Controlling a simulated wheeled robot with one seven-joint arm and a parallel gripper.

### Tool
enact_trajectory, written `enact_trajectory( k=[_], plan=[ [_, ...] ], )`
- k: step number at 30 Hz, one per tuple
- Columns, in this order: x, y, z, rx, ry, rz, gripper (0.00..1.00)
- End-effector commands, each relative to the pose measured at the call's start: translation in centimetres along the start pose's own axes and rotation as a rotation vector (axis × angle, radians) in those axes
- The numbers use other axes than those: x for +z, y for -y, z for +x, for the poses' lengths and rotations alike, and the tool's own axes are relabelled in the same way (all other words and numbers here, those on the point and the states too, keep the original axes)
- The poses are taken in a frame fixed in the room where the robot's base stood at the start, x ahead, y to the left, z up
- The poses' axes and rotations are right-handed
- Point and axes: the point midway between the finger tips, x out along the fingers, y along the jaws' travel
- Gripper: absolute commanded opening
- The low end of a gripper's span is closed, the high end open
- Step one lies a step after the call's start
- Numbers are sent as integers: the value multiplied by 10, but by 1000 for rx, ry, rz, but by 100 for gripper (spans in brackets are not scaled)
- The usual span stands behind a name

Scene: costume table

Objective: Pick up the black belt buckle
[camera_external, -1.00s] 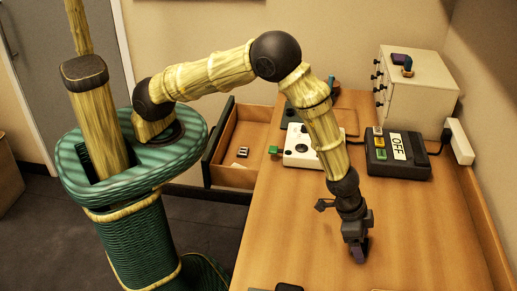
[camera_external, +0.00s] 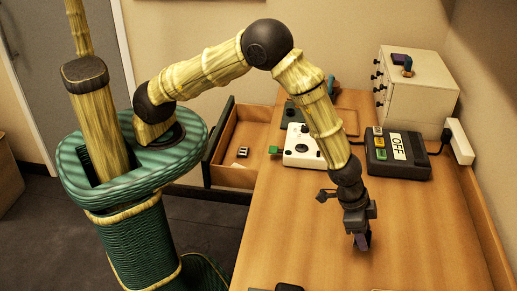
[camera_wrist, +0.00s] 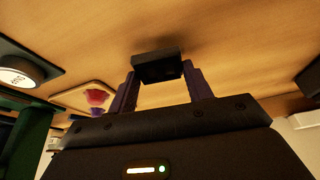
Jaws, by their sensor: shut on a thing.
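The black belt buckle (camera_wrist: 157,66) is a small dark block between the two purple fingers of my gripper (camera_wrist: 160,88) in the wrist view. My gripper is shut on it, one finger at each side. A soft shadow lies on the wood beside the buckle, and it appears a little above the table. In the external view my gripper (camera_external: 362,242) points down over the open right-middle part of the wooden table (camera_external: 300,220). The buckle is too small and hidden by the fingers to make out there.
A white panel with a black knob (camera_external: 302,145), a black box marked OFF (camera_external: 398,158) and a cream drawer cabinet (camera_external: 415,92) stand at the back. An open drawer (camera_external: 232,176) juts out at left. Dark items (camera_external: 289,287) lie at the front edge. The table around my gripper is clear.

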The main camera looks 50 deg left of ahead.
Motion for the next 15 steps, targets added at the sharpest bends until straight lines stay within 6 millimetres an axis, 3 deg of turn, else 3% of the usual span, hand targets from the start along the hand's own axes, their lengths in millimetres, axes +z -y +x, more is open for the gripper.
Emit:
enact_trajectory(
  k=[9, 15],
  plan=[
    [-22, 0, -50, 1, -5, 0, 27],
    [-26, 0, -62, 0, -1, 0, 27]
  ],
)
